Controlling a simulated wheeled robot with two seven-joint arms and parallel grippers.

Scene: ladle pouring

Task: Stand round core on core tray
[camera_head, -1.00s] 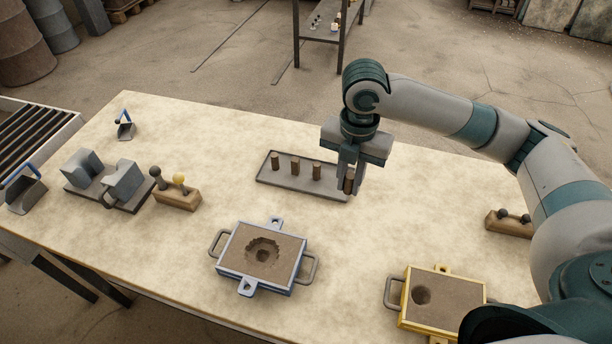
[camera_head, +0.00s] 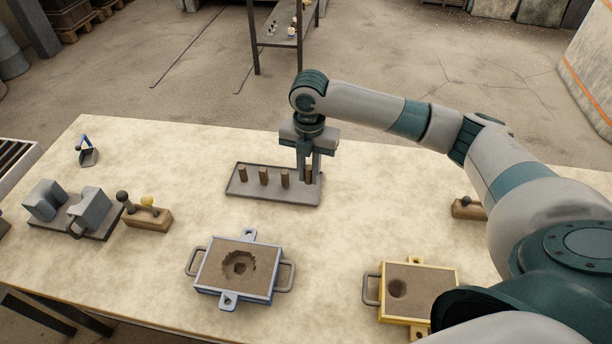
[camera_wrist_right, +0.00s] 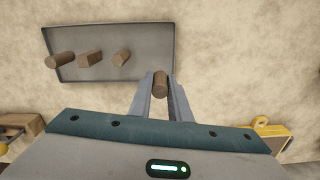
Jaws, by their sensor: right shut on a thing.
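The core tray (camera_head: 270,195) is a shallow grey tray near the back middle of the table. Three brown cores (camera_head: 263,175) stand on it in a row toward its left and middle. My right gripper (camera_head: 309,180) points down at the tray's right end, shut on a brown round core (camera_head: 308,172) that is upright. In the right wrist view the held core (camera_wrist_right: 160,80) shows a round top between the fingers, near a corner of the tray (camera_wrist_right: 110,25). Whether its base touches the tray cannot be told. My left gripper is not in view.
A blue-framed sand mould (camera_head: 238,270) and a yellow-framed one (camera_head: 415,290) lie in front. At left are a grey metal block set (camera_head: 85,208), a wooden stand with knobbed tools (camera_head: 148,217) and a blue-handled scoop (camera_head: 88,153). Table left of the tray is clear.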

